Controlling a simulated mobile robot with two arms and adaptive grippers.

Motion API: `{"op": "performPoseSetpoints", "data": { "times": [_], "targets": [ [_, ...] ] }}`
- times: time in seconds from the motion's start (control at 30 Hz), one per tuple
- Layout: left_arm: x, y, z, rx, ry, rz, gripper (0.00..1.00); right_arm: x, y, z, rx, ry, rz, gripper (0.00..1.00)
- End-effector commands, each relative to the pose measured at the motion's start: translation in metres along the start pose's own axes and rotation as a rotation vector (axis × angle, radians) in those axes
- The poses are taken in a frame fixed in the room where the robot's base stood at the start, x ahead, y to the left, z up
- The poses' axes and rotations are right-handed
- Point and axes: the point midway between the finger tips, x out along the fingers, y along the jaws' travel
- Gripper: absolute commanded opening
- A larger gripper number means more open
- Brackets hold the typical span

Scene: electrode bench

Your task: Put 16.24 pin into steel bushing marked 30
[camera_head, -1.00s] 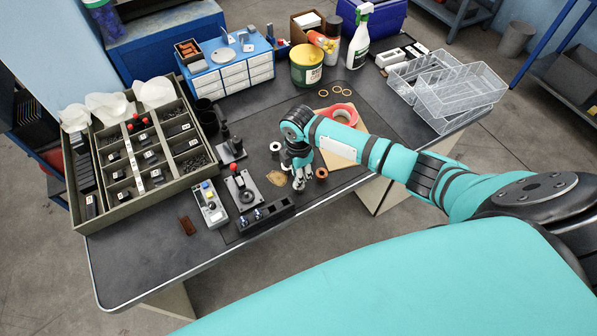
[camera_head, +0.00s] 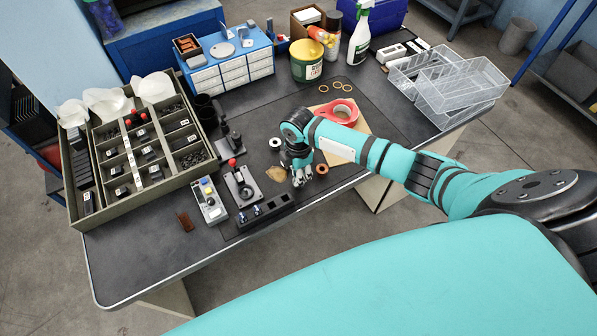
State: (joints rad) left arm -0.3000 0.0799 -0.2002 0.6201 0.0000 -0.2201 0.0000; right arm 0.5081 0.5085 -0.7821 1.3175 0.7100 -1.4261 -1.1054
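My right gripper (camera_head: 301,180) points down over the bench's front part, beside a copper-coloured ring (camera_head: 321,169). Its fingers are small and partly merged with the background; I cannot tell whether they are open, shut or holding something. A pale, steel-like ring with a dark hole (camera_head: 274,143) lies behind and left of the gripper; no marking is readable. A black block (camera_head: 278,204) at the front edge holds small bluish metal pins (camera_head: 257,211) upright at its left part. Their sizes cannot be read. My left gripper is out of view.
A lever fixture with a red knob (camera_head: 240,186) and a grey control box (camera_head: 209,203) stand left of the block. A compartment tray (camera_head: 118,204) fills the left. The bench's front right is clear.

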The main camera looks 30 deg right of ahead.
Motion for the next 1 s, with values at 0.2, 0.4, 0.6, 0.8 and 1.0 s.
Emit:
{"op": "performPoseSetpoints", "data": {
  "times": [0.2,0.4,0.6,0.8,1.0],
  "targets": [
    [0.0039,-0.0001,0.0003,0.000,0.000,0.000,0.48,0.0063,0.0000,-0.0002,0.000,0.000,0.000,0.00],
    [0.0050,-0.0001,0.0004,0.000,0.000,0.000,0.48,0.0087,0.0001,-0.0002,0.000,0.000,0.000,0.00],
    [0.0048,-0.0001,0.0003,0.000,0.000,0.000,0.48,0.0085,0.0001,-0.0002,0.000,0.000,0.000,0.22],
    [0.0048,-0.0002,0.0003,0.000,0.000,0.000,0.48,0.0084,0.0001,-0.0002,0.000,0.000,0.000,0.48],
    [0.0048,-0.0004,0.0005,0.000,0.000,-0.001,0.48,0.0087,-0.0001,-0.0002,0.000,0.000,0.000,0.48]
  ]
}}
